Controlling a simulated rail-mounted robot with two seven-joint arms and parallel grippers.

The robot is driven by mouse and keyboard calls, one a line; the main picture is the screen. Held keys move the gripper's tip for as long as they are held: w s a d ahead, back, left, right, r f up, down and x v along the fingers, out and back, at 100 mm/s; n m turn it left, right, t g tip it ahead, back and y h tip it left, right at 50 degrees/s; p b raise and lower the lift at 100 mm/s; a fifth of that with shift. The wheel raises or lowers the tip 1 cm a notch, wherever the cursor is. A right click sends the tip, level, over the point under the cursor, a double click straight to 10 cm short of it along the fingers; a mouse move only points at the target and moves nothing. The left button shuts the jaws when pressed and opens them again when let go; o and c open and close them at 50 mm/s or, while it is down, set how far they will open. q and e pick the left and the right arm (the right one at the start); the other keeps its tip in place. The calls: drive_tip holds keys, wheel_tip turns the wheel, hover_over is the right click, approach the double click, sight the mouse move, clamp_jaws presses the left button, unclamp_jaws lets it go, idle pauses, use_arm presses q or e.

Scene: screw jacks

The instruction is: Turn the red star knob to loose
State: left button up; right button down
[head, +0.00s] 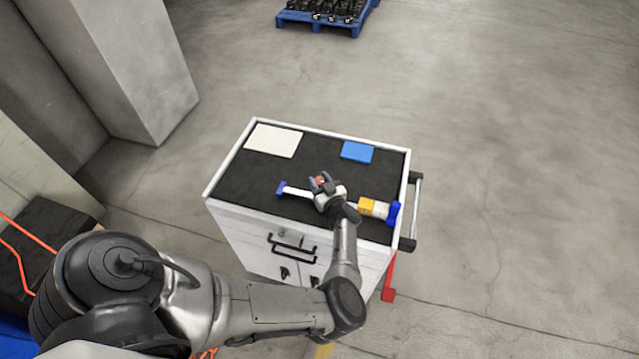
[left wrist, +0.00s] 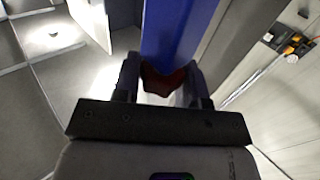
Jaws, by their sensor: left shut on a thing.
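The red star knob (head: 321,180) shows as a small red patch between the fingers of my left gripper (head: 324,182) in the head view. In the left wrist view the dark red knob (left wrist: 165,82) sits between the two fingers of the gripper (left wrist: 163,85), which is shut on it. The knob's outline is partly hidden by the fingers. A jack-like bar lies across the cart top, with a white stem and blue end (head: 281,189) on the left and a yellow-and-white part (head: 374,208) on the right; my gripper covers its middle. My right gripper is not in view.
The cart (head: 228,178) has a black mat and raised white rim. A white pad (head: 274,141) and a blue box (head: 357,152) lie along its back. A push handle (head: 415,205) is at its right. The mat's left part is bare.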

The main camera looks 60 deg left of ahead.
use_arm(q)
drive_tip(key=shift+a+g, duration=0.1)
drive_tip(key=shift+g, duration=0.2)
drive_tip(key=o, duration=0.9)
drive_tip(key=shift+r, duration=0.1)
